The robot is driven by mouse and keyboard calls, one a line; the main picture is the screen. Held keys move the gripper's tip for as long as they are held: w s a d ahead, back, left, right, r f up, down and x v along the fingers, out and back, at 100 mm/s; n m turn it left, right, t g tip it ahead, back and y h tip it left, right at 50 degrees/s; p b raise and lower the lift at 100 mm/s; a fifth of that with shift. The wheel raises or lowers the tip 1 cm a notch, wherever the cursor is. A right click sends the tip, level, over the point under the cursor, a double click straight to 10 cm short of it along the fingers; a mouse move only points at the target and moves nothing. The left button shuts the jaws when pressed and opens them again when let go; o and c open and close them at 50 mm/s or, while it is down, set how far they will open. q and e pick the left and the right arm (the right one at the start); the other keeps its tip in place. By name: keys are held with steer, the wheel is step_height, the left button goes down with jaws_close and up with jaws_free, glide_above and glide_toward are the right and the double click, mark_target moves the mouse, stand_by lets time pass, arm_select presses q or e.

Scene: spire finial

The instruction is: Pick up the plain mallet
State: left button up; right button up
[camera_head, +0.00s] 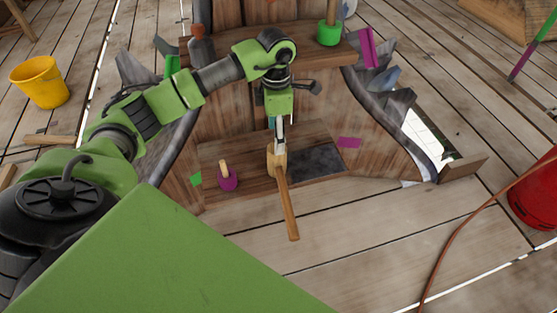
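The plain mallet (287,205) is bare wood, with a pale block head and a handle that slants toward the front, past the low wooden shelf's edge. My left gripper (280,145) points down from above, its fingertips at the mallet's head. The fingers look close together, but I cannot tell whether they are shut on the head. I cannot tell whether the mallet rests on the shelf or hangs just above it. My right gripper is not in view.
A purple-headed mallet (227,179) stands on the low shelf (250,185), left of the plain one. A green-headed mallet (328,33) is on the upper ledge (310,58). Jagged slate pieces flank the wooden structure. A yellow bucket (40,82), red container (535,195) and orange cable (455,230) are on the planks.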

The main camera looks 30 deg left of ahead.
arm_select(q)
steer(key=f, duration=0.3)
steer(key=f+b, duration=0.1)
steer(key=f, duration=0.1)
steer(key=shift+s+d+f, duration=0.15)
steer(key=shift+d+f, duration=0.05)
steer(key=shift+f, duration=0.2)
steer(key=shift+r, duration=0.1)
steer(key=c, duration=1.3)
